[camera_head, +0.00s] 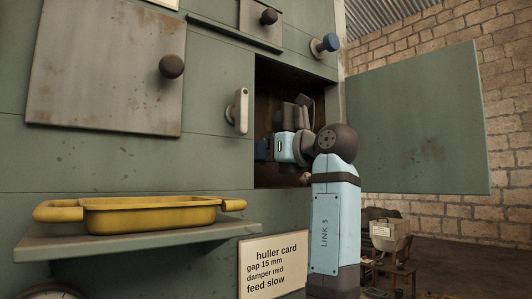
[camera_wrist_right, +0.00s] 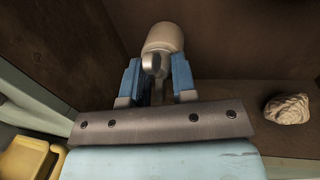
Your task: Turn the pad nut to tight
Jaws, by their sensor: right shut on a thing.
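My right gripper (camera_head: 262,150) reaches through the square opening in the green machine. In the right wrist view its two blue fingers (camera_wrist_right: 156,74) are shut on a small grey piece (camera_wrist_right: 153,64), which I take for the pad nut. The piece sits at the near end of a pale, rounded cylinder (camera_wrist_right: 165,37) against the dark brown inside wall. In the head view the wrist and the opening's edge hide the nut, so I cannot tell how tight it is. My left gripper is not in view.
The green door (camera_head: 415,120) stands open on the right. A pale lever handle (camera_head: 238,111) sticks out left of the opening. A yellow tray (camera_head: 150,215) rests on a shelf. A crumpled pale lump (camera_wrist_right: 288,108) lies inside the opening, right of the gripper in the wrist view.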

